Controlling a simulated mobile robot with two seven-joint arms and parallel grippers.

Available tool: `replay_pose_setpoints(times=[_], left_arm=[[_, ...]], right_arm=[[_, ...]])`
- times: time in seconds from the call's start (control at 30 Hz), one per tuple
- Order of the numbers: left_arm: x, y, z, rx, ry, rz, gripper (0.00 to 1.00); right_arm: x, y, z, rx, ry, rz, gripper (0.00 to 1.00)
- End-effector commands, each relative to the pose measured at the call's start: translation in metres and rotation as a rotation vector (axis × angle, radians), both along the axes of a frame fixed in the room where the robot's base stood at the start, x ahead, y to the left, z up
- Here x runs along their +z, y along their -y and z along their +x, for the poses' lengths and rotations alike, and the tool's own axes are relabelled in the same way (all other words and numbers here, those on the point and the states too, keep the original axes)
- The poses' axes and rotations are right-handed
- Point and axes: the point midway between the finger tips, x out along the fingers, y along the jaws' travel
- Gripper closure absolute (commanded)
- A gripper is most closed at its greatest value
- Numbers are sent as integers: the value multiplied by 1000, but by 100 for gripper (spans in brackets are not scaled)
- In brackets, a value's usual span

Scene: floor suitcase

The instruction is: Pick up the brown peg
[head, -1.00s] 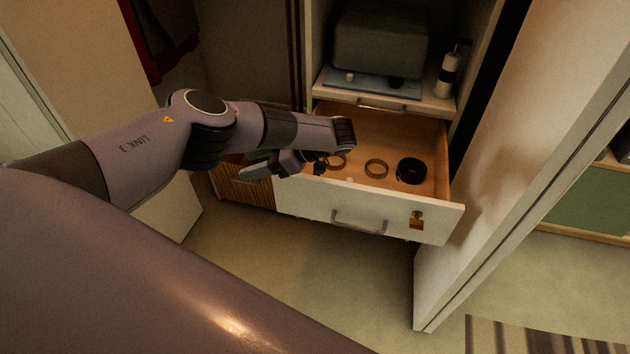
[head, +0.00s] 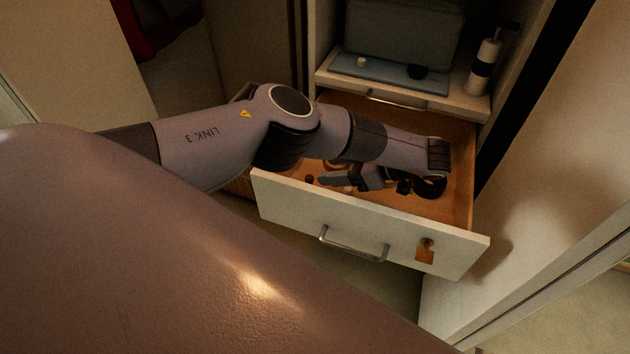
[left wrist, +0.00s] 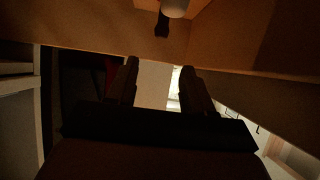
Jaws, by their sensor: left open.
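The open drawer (head: 370,215) has a white front and an orange-brown inside. A small reddish-brown round thing (head: 309,178) lies in its left part; I cannot tell whether it is the brown peg. My left gripper (head: 402,187) is over the drawer's right part, its arm reaching in from the left and hiding much of the drawer floor. It is open; its two dark fingers (left wrist: 160,86) are apart in the left wrist view, with nothing seen held. A dark narrow thing (left wrist: 162,24) and a pale rounded thing (left wrist: 175,7) show beyond them. My right gripper is not in view.
The drawer front has a handle (head: 350,246) and an orange-brown patch (head: 426,250). Above, a shelf holds a blue tray (head: 390,76) and a bottle (head: 484,68). A pale panel (head: 540,170) stands close on the right.

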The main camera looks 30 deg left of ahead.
Motion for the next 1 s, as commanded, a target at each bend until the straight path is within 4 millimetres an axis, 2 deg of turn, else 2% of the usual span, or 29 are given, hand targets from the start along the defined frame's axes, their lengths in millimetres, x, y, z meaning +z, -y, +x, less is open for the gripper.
replay_pose_setpoints(times=[0.03, 0.27, 0.47, 0.67, 0.8, 1.0], left_arm=[[-13, 0, 0, 0, 1, 0, 48], [-21, -5, -1, 2, -1, 0, 48], [-31, -20, -5, 2, -2, -1, 48], [-52, -44, -8, 4, -2, -1, 48], [-57, -55, -11, 2, -1, -1, 48], [-57, -60, -11, 1, 0, 0, 48]], right_arm=[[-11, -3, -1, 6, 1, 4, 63], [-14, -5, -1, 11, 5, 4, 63], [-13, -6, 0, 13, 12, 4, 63], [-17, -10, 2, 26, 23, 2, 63], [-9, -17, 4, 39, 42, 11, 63], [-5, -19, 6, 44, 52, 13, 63]])
